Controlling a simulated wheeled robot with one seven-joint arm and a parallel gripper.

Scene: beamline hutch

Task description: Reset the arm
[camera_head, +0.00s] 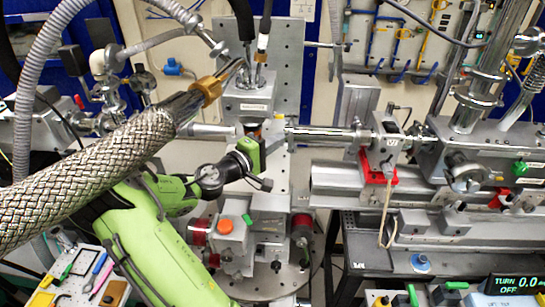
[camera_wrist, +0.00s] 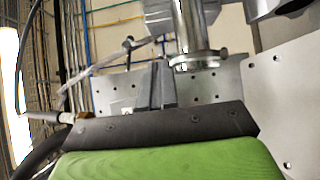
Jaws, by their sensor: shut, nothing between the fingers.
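My green arm (camera_head: 145,235) reaches up from the lower left in the head view and bends at a dark wrist joint. My gripper (camera_head: 274,147) is at its end, in front of the central metal sample stage (camera_head: 250,100). The fingers are small and partly hard to make out there. In the wrist view my gripper (camera_wrist: 162,80) shows as dark fingers closed together beyond a dark plate and green housing. Nothing is held between them. A perforated metal plate and a vertical metal tube (camera_wrist: 190,30) stand beyond the fingers.
A braided hose (camera_head: 95,180) crosses the left foreground, close to my arm in the picture. A horizontal beam pipe (camera_head: 325,138) lies right of my gripper. A tool board (camera_head: 85,280) is at lower left, and a small display (camera_head: 513,285) at lower right.

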